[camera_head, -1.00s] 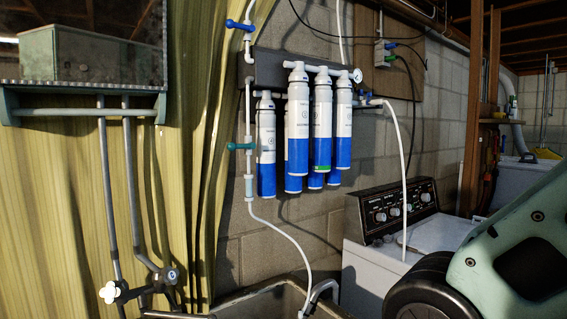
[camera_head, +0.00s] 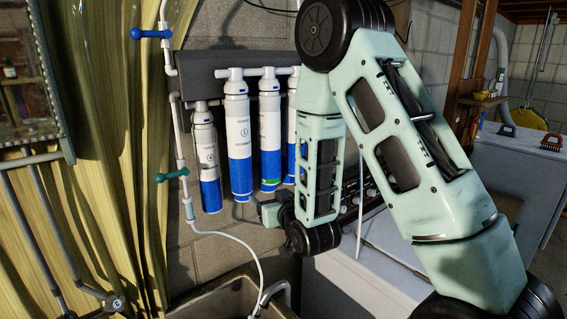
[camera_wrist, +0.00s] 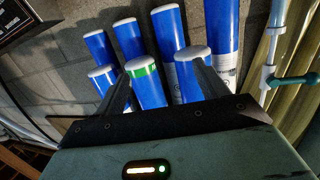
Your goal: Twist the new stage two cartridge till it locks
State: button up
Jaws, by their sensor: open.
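The cartridge with a green band (camera_head: 270,130) hangs upright in the row under the grey manifold, just right of the cartridge marked 3 (camera_head: 238,140). Its stage number is too small to read. In the wrist view its blue lower end, green band and white cap (camera_wrist: 148,88) show between my two fingers. My gripper (camera_wrist: 161,70) is open, with the fingers spread on either side of that cartridge's lower end. I cannot tell whether they touch it. In the head view my gripper (camera_head: 268,210) is small and dark, low beside the cartridges, its fingers mostly hidden.
The cartridge marked 4 (camera_head: 206,158) hangs at the left. Another cartridge (camera_head: 292,125) is partly hidden behind my arm. In the wrist view a neighbouring blue cartridge (camera_wrist: 188,72) is close by the right finger. A sink (camera_head: 215,298) and white hose (camera_head: 240,240) are below.

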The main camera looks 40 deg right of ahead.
aim_at(279, 171)
jog(key=shift+m+t+h, duration=0.3)
jog(key=shift+t+h, duration=0.3)
jog(key=shift+h, duration=0.3)
jog(key=w+d+r+p, duration=0.1)
jog(key=w+d, duration=0.1)
jog(key=w+d+r+p, duration=0.1)
jog(key=w, duration=0.2)
jog(key=w+d+r+p, duration=0.1)
jog(key=w+d+p, duration=0.1)
jog(key=shift+w+d+r, duration=0.15)
jog(key=shift+d+r, duration=0.1)
jog(key=shift+d, duration=0.05)
jog(key=shift+w+f, duration=0.1)
jog(key=shift+f, duration=0.1)
jog(key=c, duration=1)
jog(key=shift+b, duration=0.3)
